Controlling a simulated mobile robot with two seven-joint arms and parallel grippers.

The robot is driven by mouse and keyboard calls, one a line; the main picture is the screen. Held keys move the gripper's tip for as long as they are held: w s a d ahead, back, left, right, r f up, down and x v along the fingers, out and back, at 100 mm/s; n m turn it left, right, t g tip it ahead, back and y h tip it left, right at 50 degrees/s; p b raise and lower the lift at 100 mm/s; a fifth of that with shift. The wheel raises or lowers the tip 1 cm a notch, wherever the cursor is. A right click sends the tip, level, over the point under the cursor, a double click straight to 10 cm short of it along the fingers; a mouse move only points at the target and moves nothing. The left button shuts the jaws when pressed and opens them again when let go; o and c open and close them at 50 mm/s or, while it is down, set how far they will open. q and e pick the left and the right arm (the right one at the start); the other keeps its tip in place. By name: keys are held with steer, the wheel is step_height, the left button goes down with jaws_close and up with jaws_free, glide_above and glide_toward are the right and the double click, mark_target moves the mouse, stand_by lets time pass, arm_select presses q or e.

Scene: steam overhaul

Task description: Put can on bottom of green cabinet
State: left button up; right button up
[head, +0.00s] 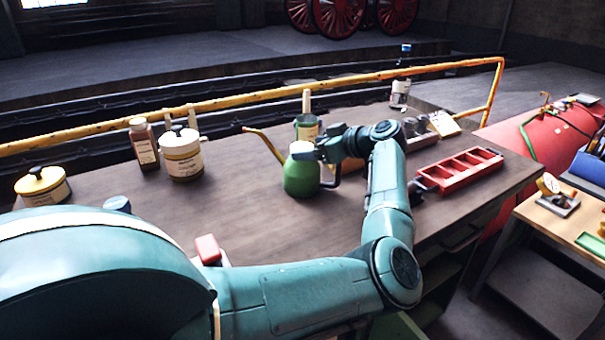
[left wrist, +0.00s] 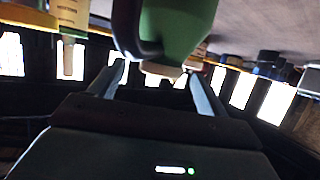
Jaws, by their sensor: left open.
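The can is a green oil can (head: 301,178) with a pale top, a long yellow spout pointing left and a dark handle on its right. It stands upright on the workbench. My left gripper (head: 308,154) is at the can's top from the right, with its jaws open. In the left wrist view, the picture is upside down; the green can (left wrist: 178,28) hangs from the top edge, and my open left gripper (left wrist: 156,72) has a finger on each side of its top. I cannot tell whether they touch. My right gripper is not in view.
On the wooden workbench (head: 240,205) are a brown bottle (head: 144,145), a white jar (head: 181,158), a yellow-lidded tin (head: 42,187) and a red compartment tray (head: 460,170). A container (head: 307,127) stands behind the can. A yellow rail (head: 240,100) runs along the back.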

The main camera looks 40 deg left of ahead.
mark_target(307, 148)
arm_select(q)
steer(key=x, duration=0.3)
steer(key=shift+s+a+f, duration=0.15)
steer(key=shift+a, duration=0.15)
steer(key=shift+c, duration=0.5)
jaws_close()
